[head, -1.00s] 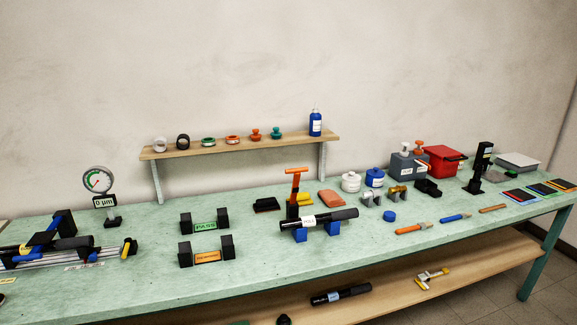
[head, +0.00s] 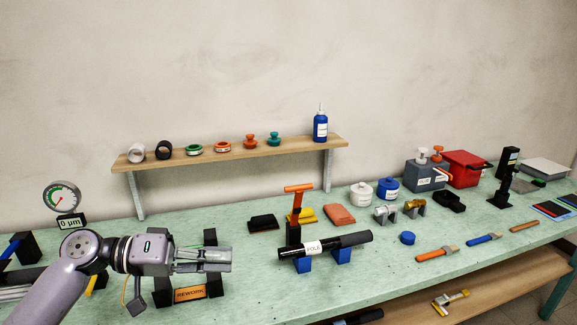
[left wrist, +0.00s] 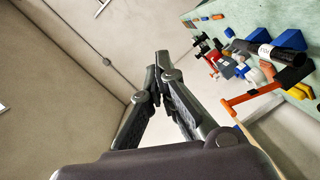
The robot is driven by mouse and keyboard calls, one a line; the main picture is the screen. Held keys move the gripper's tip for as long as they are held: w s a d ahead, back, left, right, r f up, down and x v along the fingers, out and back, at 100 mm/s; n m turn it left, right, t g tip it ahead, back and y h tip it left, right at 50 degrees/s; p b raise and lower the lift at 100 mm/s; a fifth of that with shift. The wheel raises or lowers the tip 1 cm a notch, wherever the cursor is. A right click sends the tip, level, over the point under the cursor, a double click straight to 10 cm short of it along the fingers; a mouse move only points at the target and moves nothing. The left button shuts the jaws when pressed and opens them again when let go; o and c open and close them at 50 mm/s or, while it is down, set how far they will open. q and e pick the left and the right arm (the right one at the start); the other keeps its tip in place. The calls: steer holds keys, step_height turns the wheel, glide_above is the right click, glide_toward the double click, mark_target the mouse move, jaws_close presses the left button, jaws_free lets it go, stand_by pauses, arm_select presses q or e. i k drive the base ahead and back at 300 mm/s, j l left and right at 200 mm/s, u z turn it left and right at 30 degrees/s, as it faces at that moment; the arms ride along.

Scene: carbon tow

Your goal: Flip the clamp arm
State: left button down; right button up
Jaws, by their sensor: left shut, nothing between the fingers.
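The orange clamp arm (head: 299,198) stands raised, with a T-shaped top, on a black post behind a black tube (head: 325,244) labelled "POLE". The tube lies on two blue supports (head: 302,264). In the left wrist view the orange clamp arm (left wrist: 248,97) shows at the right, beyond the fingers and apart from them. My left gripper (head: 228,259) is shut and empty. My right gripper is not in view.
A wooden wall shelf (head: 230,152) holds rings, knobs and a blue bottle (head: 320,125). A yellow piece (head: 303,215) and an orange pad (head: 339,215) lie behind the tube. Jars, bins and tools fill the right of the green bench (head: 378,280).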

mark_target(298, 189)
steer(key=i, duration=1.3)
